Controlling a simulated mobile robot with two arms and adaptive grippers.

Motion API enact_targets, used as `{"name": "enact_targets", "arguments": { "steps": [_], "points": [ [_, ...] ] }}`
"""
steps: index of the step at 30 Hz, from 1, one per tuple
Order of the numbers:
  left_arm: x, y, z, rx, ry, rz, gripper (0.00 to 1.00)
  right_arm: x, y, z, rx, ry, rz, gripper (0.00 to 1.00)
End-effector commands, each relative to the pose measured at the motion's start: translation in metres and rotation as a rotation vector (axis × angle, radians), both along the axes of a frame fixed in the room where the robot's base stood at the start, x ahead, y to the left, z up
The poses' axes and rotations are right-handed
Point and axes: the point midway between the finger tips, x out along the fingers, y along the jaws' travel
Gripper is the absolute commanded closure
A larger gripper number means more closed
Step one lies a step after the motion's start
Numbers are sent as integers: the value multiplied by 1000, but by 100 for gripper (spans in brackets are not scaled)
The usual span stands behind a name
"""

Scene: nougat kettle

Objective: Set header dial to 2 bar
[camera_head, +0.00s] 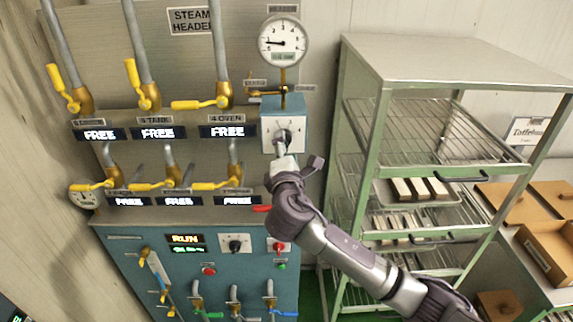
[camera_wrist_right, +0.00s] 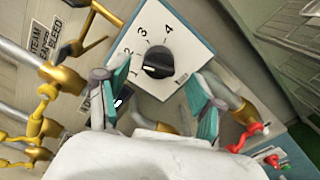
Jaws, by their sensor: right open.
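The header dial is a dark round knob on a white plate numbered 1 to 4, seen in the wrist view (camera_wrist_right: 158,60). It also shows in the head view (camera_head: 282,134), partly behind my right gripper. A pale mark on the knob points left and slightly down, on the side of the 1; I cannot read the exact setting. My right gripper (camera_wrist_right: 160,97) is open, its teal-padded fingers spread on either side below the knob, with no visible contact. The round gauge (camera_head: 284,43) above has its needle pointing left. My left gripper is out of view.
Yellow-handled valves (camera_head: 200,104) line the steam header to the left. In the wrist view a brass fitting with a red handle (camera_wrist_right: 250,135) sits close to the right finger. A green-framed rack (camera_head: 385,140) stands right of the panel.

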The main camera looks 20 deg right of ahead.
Motion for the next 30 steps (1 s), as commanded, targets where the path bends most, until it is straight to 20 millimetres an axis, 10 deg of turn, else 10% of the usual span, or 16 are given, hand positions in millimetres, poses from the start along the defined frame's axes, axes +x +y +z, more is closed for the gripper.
{"name": "enact_targets", "arguments": {
  "steps": [12, 30],
  "points": [
    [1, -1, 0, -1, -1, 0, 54, -73, 21, -1, 0, 3, 1, 33],
    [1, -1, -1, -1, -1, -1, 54, -79, 23, -5, 2, 8, 1, 33]
  ]
}}
